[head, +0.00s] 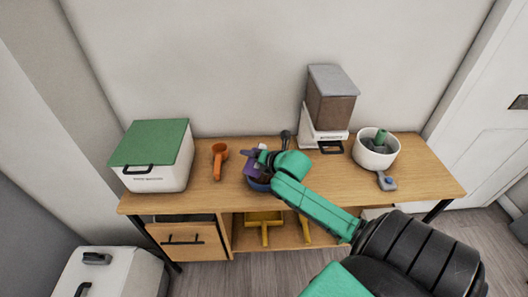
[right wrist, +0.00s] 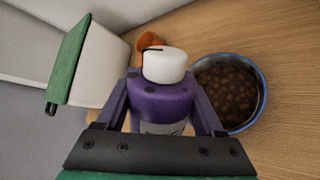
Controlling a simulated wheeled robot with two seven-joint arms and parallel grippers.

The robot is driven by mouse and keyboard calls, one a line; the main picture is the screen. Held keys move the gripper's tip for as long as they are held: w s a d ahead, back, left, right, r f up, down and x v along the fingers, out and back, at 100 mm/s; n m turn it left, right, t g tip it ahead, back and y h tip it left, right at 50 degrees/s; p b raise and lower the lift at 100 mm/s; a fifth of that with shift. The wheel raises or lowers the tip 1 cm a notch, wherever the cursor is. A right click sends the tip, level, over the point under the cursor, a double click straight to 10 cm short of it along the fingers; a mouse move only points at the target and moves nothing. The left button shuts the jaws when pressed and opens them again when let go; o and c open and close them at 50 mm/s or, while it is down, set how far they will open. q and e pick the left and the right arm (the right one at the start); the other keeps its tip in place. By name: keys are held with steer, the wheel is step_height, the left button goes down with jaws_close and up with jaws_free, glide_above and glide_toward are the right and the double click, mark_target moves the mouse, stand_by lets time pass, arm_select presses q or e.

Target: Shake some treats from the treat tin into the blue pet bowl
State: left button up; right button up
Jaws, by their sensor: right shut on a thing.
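The treat tin is a purple cylinder (right wrist: 163,105) with a white lid (right wrist: 165,64). My right gripper (right wrist: 163,92) is shut around its body; it also shows in the head view (head: 262,158), above the table. The blue pet bowl (right wrist: 263,98) stands on the table, and brown pieces lie in it. In the right wrist view the tin overlaps the bowl's left rim. In the head view the bowl (head: 257,187) is mostly hidden below the tin and gripper. I cannot tell how far the tin is tilted. My left gripper is not in view.
On the wooden table (head: 420,178) stand a white bin with a green lid (head: 152,155), an orange scoop (head: 219,160), a brown and white dispenser (head: 328,105) and a white pot (head: 376,156). A small grey tool (head: 386,181) lies at the right. The table's right end is clear.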

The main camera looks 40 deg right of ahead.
steer(key=n+t+h+b, duration=0.4)
steer(key=n+b, duration=0.1)
steer(key=b, duration=0.7)
steer(key=shift+r+n+t+h+b, duration=0.4)
steer(key=shift+r+n+t+b, duration=0.4)
steer(key=shift+r+n+b, duration=0.15)
steer(key=shift+r+p, duration=0.3)
steer(key=shift+r, duration=0.05)
